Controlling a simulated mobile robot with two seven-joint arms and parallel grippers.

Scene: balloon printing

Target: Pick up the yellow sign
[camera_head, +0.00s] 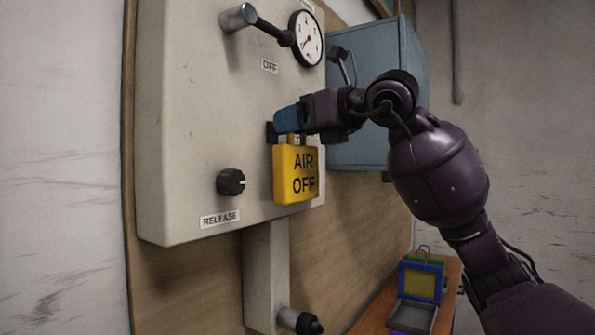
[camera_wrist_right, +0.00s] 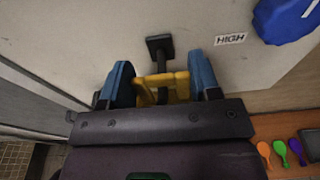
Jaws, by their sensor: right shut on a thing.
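The yellow sign (camera_head: 296,177) reads "AIR OFF" and hangs upright against the front of the pale control panel (camera_head: 185,120). In the right wrist view the top of the yellow sign (camera_wrist_right: 163,85) lies between the two blue fingertips, close to a dark peg (camera_wrist_right: 160,50) on the panel. My right gripper (camera_head: 288,120) is at the sign's top edge, shut on it; the right wrist view also shows the gripper (camera_wrist_right: 163,84). Whether the sign still rests on the peg cannot be told. My left gripper is not in view.
A lever (camera_head: 262,24), a gauge (camera_head: 306,38) and a black knob (camera_head: 231,182) stick out from the panel. A blue cabinet (camera_head: 375,110) stands behind my right arm. A blue and yellow device (camera_head: 421,280) sits on a wooden table.

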